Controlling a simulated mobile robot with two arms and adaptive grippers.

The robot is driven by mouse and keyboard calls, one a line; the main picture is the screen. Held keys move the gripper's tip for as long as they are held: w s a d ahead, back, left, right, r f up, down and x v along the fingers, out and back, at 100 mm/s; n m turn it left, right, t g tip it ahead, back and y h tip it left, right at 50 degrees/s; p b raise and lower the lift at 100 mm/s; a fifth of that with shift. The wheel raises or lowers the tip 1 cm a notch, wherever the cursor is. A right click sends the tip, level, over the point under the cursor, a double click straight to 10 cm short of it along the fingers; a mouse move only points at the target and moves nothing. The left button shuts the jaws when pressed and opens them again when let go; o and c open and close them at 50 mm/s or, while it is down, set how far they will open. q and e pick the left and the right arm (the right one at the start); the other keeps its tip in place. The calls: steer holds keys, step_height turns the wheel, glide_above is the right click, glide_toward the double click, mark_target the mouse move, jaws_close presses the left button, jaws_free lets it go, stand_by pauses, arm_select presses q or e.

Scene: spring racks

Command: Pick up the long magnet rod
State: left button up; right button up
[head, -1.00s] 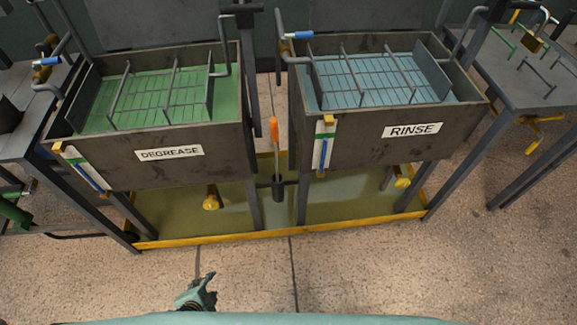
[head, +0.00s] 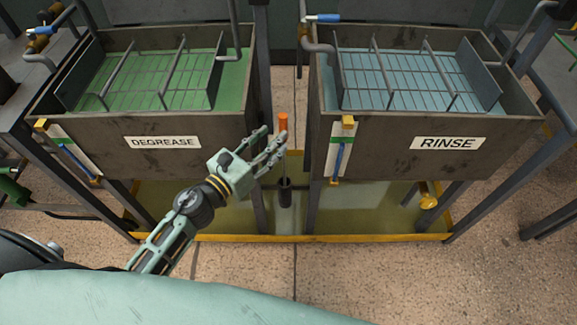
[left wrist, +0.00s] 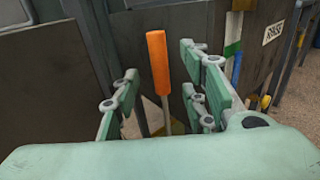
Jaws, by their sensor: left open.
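The long magnet rod (head: 283,122) has an orange handle and a thin grey shaft. It stands upright in a dark holder (head: 285,192) in the gap between the two tanks. My left gripper (head: 272,147) is open and empty, just left of and in front of the rod, below the orange handle in the head view. In the left wrist view the rod's orange handle (left wrist: 158,62) rises between the two sides of the open left gripper (left wrist: 165,95), beyond the fingertips. No contact shows. My right gripper is not in view.
The DEGREASE tank (head: 100,140) stands close on the left and the RINSE tank (head: 390,160) on the right, each with a wire rack inside. A yellow-edged tray (head: 350,237) lies on the floor beneath. The gap between the tanks is narrow.

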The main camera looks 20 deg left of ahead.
mark_target(280, 129)
arm_select(q)
steer(key=shift+w+d+r, duration=0.15)
steer(key=shift+w+r, duration=0.1)
steer(key=shift+w, duration=0.25)
steer(key=p+x, duration=0.1)
steer(key=x, duration=0.3)
steer(key=shift+w+d+f, duration=0.15)
steer(key=shift+w, duration=0.15)
jaws_close()
